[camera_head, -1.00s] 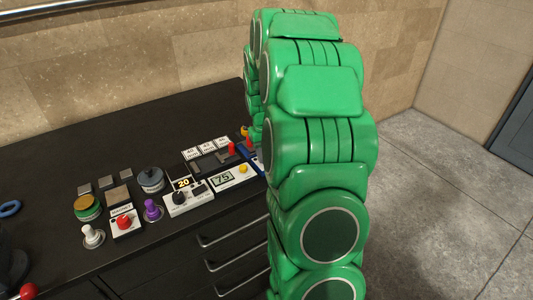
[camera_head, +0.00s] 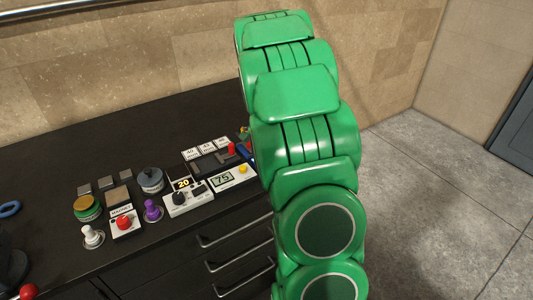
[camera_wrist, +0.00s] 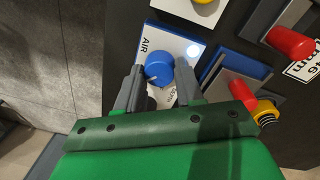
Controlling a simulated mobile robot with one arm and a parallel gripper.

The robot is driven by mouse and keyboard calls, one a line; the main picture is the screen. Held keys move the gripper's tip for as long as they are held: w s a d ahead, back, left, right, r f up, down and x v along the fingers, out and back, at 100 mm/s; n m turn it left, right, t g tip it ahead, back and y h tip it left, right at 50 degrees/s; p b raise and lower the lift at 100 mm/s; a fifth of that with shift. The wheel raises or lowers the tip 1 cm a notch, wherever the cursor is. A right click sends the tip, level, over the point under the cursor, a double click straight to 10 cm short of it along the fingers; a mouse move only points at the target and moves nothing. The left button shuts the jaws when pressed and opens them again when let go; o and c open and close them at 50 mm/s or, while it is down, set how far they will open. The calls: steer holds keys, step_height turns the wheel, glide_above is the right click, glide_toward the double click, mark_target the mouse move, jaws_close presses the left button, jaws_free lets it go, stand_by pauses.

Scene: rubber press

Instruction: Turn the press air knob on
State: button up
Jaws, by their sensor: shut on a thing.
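The press air knob (camera_wrist: 157,66) is a round blue knob in the wrist view, on a white plate (camera_wrist: 172,44) marked AIR. A bright white round spot shows on that plate, right of the knob. My gripper (camera_wrist: 160,74) has its two grey fingers on either side of the knob and is shut on it. Part of the plate below the knob is hidden by the fingers. In the head view my green arm hides the gripper and the knob; only a bit of blue shows beside the arm.
In the wrist view a red-handled lever (camera_wrist: 243,94) on a blue-edged base and a yellow-and-black knob (camera_wrist: 265,111) sit close to the right finger. Another red handle (camera_wrist: 290,42) is at the upper right. The black counter (camera_head: 60,165) carries several other controls.

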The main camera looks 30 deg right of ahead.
steer(key=shift+m, duration=1.1)
steer(key=o, duration=1)
steer(key=shift+o, duration=0.2)
steer(key=r, duration=0.6)
steer(key=shift+w+r, duration=0.25)
steer(key=shift+r, duration=0.65)
